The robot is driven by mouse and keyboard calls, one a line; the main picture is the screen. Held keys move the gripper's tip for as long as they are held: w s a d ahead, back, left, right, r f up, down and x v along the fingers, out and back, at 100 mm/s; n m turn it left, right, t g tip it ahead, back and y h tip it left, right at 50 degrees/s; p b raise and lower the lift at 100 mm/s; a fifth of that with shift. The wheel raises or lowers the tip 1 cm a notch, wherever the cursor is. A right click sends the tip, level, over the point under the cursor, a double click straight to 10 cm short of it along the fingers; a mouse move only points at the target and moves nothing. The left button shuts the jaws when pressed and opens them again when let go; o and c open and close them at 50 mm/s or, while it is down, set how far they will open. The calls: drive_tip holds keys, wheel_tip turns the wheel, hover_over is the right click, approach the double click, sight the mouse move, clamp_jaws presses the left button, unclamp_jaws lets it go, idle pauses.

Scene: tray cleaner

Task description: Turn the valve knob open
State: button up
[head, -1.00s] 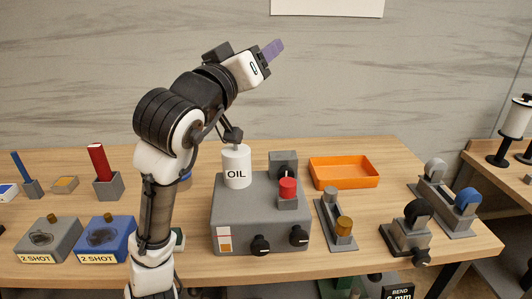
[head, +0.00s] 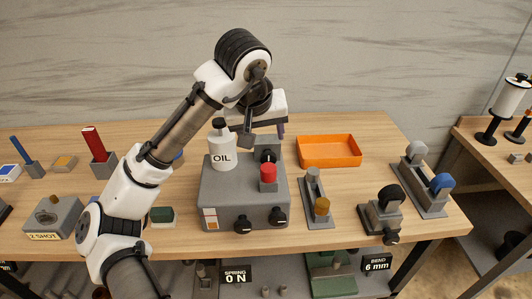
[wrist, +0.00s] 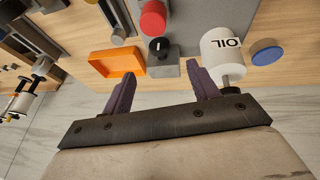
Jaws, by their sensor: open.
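A grey machine (head: 220,190) stands mid-table. A small black knob with a white mark (head: 267,153) is on a grey block at its back; it also shows in the wrist view (wrist: 158,45). Two more black knobs are on its front face, one at left (head: 242,225) and one at right (head: 279,215). I cannot tell which one is the valve knob. My gripper (wrist: 162,88) is open and empty, its purple fingers spread wide. In the wrist view the marked knob lies beyond the fingers, between them and apart from them. In the head view my fingers are partly hidden.
A white oil bottle (head: 222,155) stands on the machine, close to my gripper's right finger in the wrist view. A red button (head: 268,172) is in front of the marked knob. An orange tray (head: 329,151) lies to the right.

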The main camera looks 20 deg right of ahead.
sight(268, 155)
drive_tip(key=p+x, duration=0.1)
drive_tip(key=x, duration=1)
drive_tip(key=shift+r, duration=0.1)
drive_tip(key=c, duration=1)
drive_tip(key=shift+d, duration=0.1)
